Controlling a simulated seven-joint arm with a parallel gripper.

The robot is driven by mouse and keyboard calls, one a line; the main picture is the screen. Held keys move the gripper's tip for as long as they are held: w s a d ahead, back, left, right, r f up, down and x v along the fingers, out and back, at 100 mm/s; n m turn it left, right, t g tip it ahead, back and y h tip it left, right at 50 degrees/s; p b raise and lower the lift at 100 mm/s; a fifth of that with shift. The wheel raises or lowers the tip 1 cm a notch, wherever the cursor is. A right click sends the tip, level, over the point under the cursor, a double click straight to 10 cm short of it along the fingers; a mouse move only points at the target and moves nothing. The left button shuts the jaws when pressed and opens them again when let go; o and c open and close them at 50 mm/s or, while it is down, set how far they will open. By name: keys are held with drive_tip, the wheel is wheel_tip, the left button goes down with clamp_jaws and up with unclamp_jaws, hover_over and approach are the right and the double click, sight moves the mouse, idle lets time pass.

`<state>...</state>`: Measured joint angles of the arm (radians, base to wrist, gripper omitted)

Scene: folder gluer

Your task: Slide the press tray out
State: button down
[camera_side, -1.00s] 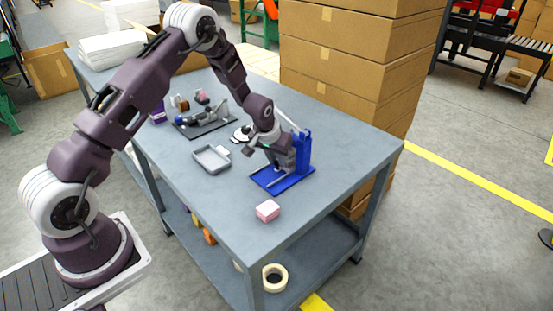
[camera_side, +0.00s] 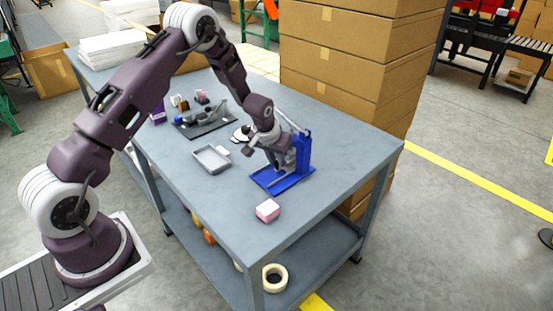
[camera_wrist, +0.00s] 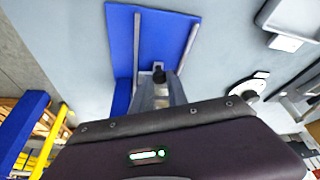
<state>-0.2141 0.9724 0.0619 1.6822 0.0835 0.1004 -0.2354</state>
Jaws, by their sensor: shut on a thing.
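The blue press (camera_side: 303,152) stands near the right side of the table. Its flat blue base (camera_side: 290,183) carries two grey rails, which also show in the wrist view (camera_wrist: 151,35). My gripper (camera_side: 277,165) is low at the press, over the inner end of the base. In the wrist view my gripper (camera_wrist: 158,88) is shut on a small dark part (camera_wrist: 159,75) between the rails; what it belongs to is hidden. A shallow grey tray (camera_side: 211,159) with a small tab lies on the table left of the press, apart from it.
A pink block (camera_side: 267,210) sits in front of the press. A black mat (camera_side: 203,129) with small parts lies farther back, and a white round item (camera_side: 241,134) is behind my gripper. Stacked cartons (camera_side: 345,60) rise behind the table. The front right tabletop is clear.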

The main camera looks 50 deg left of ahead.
drive_tip(key=s, duration=0.9)
drive_tip(key=shift+a, duration=0.1)
drive_tip(key=c, duration=1.3)
unclamp_jaws()
